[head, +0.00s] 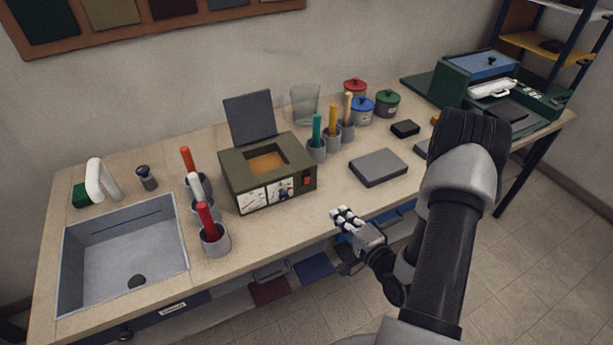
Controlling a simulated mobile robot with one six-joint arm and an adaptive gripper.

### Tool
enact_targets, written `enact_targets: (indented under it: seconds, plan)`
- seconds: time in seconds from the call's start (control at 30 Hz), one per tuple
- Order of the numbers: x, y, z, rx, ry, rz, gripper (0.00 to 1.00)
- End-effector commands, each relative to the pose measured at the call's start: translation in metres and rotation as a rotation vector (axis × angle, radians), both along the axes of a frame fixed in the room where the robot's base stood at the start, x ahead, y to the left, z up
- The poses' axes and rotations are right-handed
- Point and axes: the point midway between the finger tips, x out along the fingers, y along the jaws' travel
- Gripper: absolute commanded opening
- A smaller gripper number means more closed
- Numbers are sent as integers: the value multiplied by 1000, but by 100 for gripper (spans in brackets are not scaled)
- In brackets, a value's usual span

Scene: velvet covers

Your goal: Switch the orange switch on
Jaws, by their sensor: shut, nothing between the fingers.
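An olive-green box (233,180) with its dark lid (250,118) raised stands on the workbench, left of my gripper. A small orange-red switch (307,181) sits at the right end of the box's front face. It is too small to tell which way it is set. My gripper (343,215) is shut and empty, in front of the bench's front edge, to the right of and lower in the picture than the switch. It is apart from the box and the switch.
Cups with coloured handles stand left (215,241) and right (317,148) of the box. A grey slab (378,167) lies to the right. A sink (80,275) is at the left, a green machine (455,82) at the far right. Bench between box and slab is clear.

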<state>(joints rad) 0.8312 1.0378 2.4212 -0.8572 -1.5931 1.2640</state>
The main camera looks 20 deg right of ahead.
Motion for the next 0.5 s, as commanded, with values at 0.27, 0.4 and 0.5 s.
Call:
enact_targets:
  seconds: [0.27,0.4,0.5]
  plan:
    - [-7,-1,0,70,-42,-23,0]
    - [-7,-1,0,68,-41,-23,0]
    - [-6,-1,0,66,-41,-21,0]
